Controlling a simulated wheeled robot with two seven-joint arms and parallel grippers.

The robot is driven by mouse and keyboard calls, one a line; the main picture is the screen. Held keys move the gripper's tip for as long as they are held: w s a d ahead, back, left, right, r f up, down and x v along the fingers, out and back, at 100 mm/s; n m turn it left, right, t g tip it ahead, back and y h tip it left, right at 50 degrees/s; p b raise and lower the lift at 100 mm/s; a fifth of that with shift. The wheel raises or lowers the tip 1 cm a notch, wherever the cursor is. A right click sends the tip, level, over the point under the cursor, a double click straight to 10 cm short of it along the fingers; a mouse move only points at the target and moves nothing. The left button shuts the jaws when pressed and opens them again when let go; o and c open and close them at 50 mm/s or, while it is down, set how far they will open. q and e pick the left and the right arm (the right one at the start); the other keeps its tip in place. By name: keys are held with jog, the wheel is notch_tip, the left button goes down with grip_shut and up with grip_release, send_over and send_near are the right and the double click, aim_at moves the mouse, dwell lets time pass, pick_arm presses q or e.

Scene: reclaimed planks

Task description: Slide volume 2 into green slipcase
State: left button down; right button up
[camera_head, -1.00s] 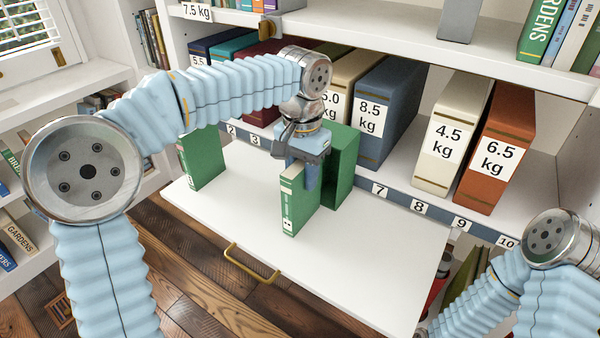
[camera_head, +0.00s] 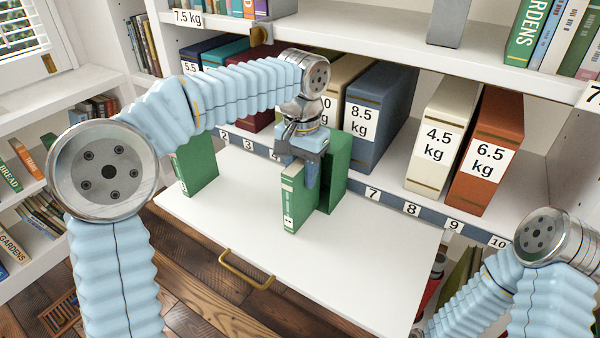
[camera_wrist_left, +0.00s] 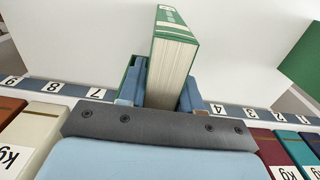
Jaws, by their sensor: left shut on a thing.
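My left gripper (camera_head: 305,168) is shut on a green book (camera_head: 295,205) with a pale band on its spine, held upright over the white pull-out board. The left wrist view shows this book (camera_wrist_left: 174,45) between the two blue fingers, its page edges facing the camera. The green slipcase (camera_head: 338,165) stands upright just behind and to the right of the book, partly hidden by the gripper; a strip of it shows in the left wrist view (camera_wrist_left: 129,75). I cannot tell whether book and slipcase touch. My right gripper is out of view.
Another green upright piece (camera_head: 197,165) stands on the board (camera_head: 350,250) to the left. Behind is a numbered shelf edge (camera_head: 411,209) with weight-labelled volumes, among them a blue one (camera_head: 370,120). An upper shelf (camera_head: 400,45) overhangs. The board's front and right are clear.

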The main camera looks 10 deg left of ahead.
pick_arm(q)
jog(key=shift+w+d, duration=0.15)
jog(key=shift+w, duration=0.1)
jog(key=c, duration=0.7)
grip_release()
notch_tip(320, 180, up, 14)
jog(key=shift+s+f, duration=0.1)
